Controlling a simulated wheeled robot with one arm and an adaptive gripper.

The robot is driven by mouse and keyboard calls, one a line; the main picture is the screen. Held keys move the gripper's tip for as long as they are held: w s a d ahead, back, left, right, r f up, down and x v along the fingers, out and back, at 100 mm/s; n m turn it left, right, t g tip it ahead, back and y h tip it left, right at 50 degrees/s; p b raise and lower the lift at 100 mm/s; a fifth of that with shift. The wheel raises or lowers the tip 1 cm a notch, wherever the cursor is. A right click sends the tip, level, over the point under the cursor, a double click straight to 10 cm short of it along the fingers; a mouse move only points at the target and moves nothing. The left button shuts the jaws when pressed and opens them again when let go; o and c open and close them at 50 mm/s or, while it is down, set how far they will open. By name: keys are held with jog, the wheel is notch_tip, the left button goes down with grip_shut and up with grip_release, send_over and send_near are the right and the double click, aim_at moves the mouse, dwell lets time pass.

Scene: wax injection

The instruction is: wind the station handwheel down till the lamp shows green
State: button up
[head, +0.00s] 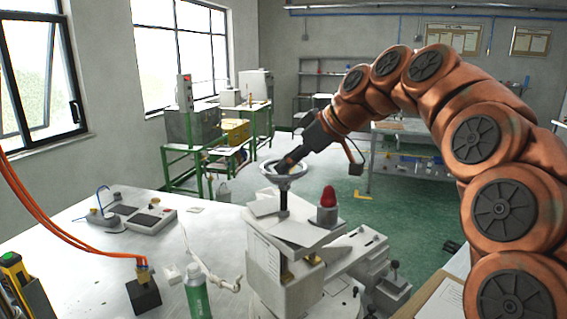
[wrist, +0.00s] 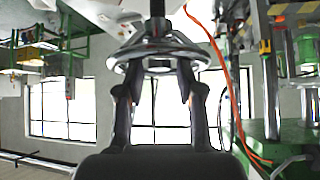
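The station handwheel (head: 268,176) is a metal ring on a dark upright spindle (head: 284,200) atop the wax injection station (head: 280,268). The lamp (head: 328,197) on the station's top shows red. My gripper (head: 287,164) reaches down to the wheel from the upper right, its tip over the ring. In the wrist view the handwheel (wrist: 155,42) appears upside down at the top. The two fingers of my gripper (wrist: 158,70) are spread apart at the wheel, with a clear gap between them. I cannot tell whether either finger touches the rim.
The metal table (head: 120,255) holds a control box (head: 152,218), a green bottle (head: 196,292) and a black block (head: 144,295) with orange hoses (head: 70,228). Green-framed benches (head: 190,150) stand behind. The space above the wheel is free except for my arm.

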jog(key=shift+p+x, duration=0.35)
jog(key=shift+x, duration=0.8)
grip_shut()
